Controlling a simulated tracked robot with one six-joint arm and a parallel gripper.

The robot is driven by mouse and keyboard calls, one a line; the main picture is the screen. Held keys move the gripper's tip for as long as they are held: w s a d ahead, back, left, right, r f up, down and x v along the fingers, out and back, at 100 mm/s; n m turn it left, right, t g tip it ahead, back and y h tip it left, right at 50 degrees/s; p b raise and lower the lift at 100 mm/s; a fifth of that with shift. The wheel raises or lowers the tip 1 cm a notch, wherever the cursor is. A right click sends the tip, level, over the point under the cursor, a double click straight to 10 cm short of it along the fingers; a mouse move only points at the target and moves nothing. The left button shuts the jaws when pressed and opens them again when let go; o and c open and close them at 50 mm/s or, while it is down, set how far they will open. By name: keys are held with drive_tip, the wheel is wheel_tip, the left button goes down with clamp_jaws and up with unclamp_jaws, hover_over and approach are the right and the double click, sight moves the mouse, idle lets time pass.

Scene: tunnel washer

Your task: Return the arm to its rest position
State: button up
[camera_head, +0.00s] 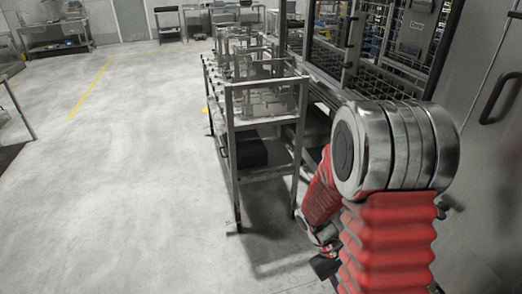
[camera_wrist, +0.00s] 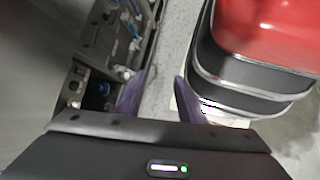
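My arm rises at the right of the head view, with a silver joint and red ribbed sleeves. It is bent, and its far part runs down behind the near sleeve beside the metal rack. In the wrist view my gripper (camera_wrist: 158,92) shows two dark purplish fingers set apart. There is bare floor and nothing held between them.
A metal frame rack (camera_head: 265,85) stands left of my arm, close to it. Behind is a machine with a mesh door (camera_head: 400,45). A grey panel with a black handle (camera_head: 497,98) is at right. Machine fittings (camera_wrist: 104,88) lie left of the fingers. Open floor (camera_head: 120,190) spreads left.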

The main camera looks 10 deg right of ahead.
drive_tip(key=a+r+t+y, duration=0.1)
drive_tip(key=a+r+t, duration=0.3)
drive_tip(key=r, duration=0.4)
drive_tip(key=w+a+r+m+t+y, duration=0.1)
drive_tip(key=a+r+t+y, duration=0.1)
drive_tip(key=a+r+t, duration=0.2)
drive_tip(key=a+r+t+y, duration=0.1)
drive_tip(key=a+r+t, duration=0.3)
drive_tip(key=a+r, duration=0.4)
wheel_tip(320, 180, up, 6)
drive_tip(key=shift+w+a+f, duration=0.15)
drive_tip(key=shift+a+f, duration=0.05)
drive_tip(key=shift+a, duration=0.05)
